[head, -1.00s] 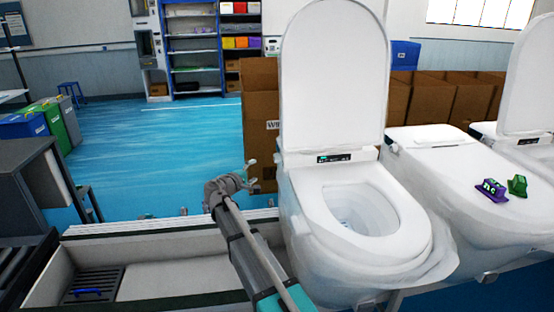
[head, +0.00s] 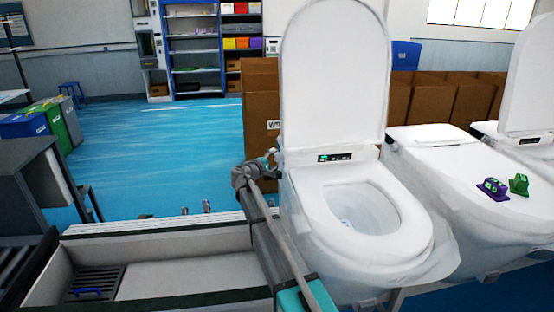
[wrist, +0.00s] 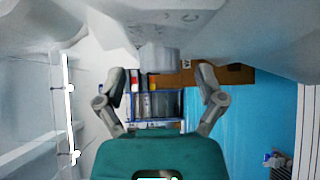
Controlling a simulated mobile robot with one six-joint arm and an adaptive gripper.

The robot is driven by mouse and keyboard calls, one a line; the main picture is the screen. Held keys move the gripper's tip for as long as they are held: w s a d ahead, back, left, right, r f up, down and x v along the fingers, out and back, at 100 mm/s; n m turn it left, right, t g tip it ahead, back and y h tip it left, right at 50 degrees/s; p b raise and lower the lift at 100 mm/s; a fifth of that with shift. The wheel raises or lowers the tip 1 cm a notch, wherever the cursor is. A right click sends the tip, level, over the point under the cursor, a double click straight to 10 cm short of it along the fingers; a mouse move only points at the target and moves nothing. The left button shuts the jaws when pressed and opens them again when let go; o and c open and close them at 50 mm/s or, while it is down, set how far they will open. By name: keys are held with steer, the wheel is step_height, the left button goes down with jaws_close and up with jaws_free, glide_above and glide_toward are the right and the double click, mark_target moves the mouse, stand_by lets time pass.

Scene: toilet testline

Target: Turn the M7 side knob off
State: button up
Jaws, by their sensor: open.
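The open white toilet (head: 335,190) stands right of centre in the head view, its lid raised and its small display lit. My gripper (head: 268,156) is at the toilet's left side, near the base of the lid. In the wrist view my gripper (wrist: 162,76) is open, its two fingers spread wide. A pale grey side knob (wrist: 160,59) projects from the toilet's side into the gap between the fingertips. Neither finger visibly touches it. In the head view I cannot make out the knob behind my gripper.
Cardboard boxes (head: 262,118) stand behind.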

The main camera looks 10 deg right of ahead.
steer(key=shift+x, duration=1.05)
steer(key=c, duration=1.2)
steer(key=shift+o, duration=0.2)
